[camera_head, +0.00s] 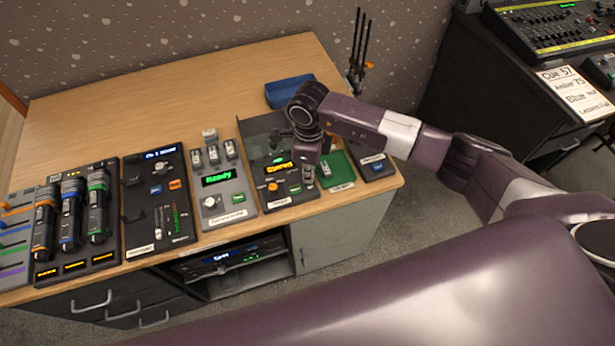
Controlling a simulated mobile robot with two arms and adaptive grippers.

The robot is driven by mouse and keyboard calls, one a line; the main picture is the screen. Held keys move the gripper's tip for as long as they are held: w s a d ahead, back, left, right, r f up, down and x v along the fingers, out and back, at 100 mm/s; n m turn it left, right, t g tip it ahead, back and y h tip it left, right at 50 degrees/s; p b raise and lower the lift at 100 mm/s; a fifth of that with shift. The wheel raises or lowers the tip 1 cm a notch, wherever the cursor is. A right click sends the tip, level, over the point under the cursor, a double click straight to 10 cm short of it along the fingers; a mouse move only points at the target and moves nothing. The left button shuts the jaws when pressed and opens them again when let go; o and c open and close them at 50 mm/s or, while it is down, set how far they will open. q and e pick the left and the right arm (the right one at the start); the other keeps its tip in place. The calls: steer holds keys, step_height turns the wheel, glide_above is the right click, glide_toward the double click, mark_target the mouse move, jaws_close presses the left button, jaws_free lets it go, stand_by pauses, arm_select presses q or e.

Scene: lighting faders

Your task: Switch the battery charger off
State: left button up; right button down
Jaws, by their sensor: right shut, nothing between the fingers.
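Several devices stand in a row on a wooden desk. A grey unit with a green "Ready" display (219,178) holds small upright battery-like blocks (213,155) at its back, and has a white knob and a green button; it looks like the battery charger, but its label is too small to read. Right of it is a unit with an orange display (277,169) and small buttons. My right gripper (309,183) points down, shut and empty, at the right edge of this orange-display unit. I cannot tell whether it touches anything. My left gripper is out of view.
A green tray (340,184) and a small dark panel (376,166) are right of my right gripper. A blue bin (290,91) stands behind. A fader unit (160,205) and a dock with three handheld devices (72,266) are left. The desk's back left (130,105) is clear.

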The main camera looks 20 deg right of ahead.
steer(key=shift+f, duration=0.3)
steer(key=shift+s+r, duration=0.1)
steer(key=shift+r+p, duration=0.45)
steer(key=shift+r, duration=0.4)
steer(key=shift+r+p, duration=1.45)
steer(key=shift+r, duration=1.15)
